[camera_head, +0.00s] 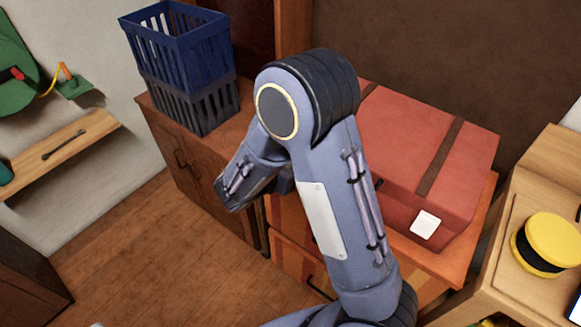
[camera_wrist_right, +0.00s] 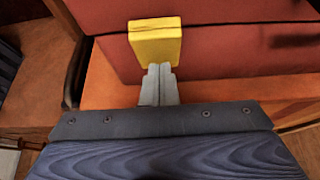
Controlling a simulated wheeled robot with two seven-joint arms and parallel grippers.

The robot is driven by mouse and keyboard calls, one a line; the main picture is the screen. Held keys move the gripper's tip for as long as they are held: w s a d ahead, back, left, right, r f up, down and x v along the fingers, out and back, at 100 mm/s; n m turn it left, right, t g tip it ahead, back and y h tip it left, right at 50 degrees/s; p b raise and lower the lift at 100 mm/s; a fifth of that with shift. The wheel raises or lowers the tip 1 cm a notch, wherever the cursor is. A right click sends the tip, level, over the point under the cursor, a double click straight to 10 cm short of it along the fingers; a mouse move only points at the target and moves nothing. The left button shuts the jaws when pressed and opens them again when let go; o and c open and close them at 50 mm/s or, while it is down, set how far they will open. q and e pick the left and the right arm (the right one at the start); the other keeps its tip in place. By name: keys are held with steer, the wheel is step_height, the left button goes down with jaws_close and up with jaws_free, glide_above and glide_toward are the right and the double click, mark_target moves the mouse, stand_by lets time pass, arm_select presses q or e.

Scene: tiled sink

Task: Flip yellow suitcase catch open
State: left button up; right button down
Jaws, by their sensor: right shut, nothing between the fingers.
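The red suitcase (camera_head: 405,135) lies on an orange wooden drawer unit (camera_head: 435,258), with dark straps across its lid. Its yellow catch (camera_wrist_right: 155,42) is an upright block on the suitcase front in the right wrist view; in the head view my arm hides it. A white square piece (camera_head: 425,224) sits on the front farther right. My right gripper (camera_wrist_right: 158,70) is shut and empty, its fingertips right at the catch's lower edge; whether they touch cannot be told. My left gripper is not in view.
A blue basket (camera_head: 180,45) sits on a dark crate (camera_head: 198,108) on the wooden cabinet at left. A round yellow-and-black object (camera_head: 550,243) stands on the light wooden surface at right. The floor (camera_head: 140,240) at lower left is clear.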

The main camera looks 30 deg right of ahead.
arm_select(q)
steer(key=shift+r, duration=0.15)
arm_select(e)
steer(key=shift+r, duration=0.2)
arm_select(q)
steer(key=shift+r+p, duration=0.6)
steer(key=shift+p, duration=0.1)
arm_select(e)
steer(key=shift+d+r, duration=0.1)
steer(key=shift+r, duration=0.65)
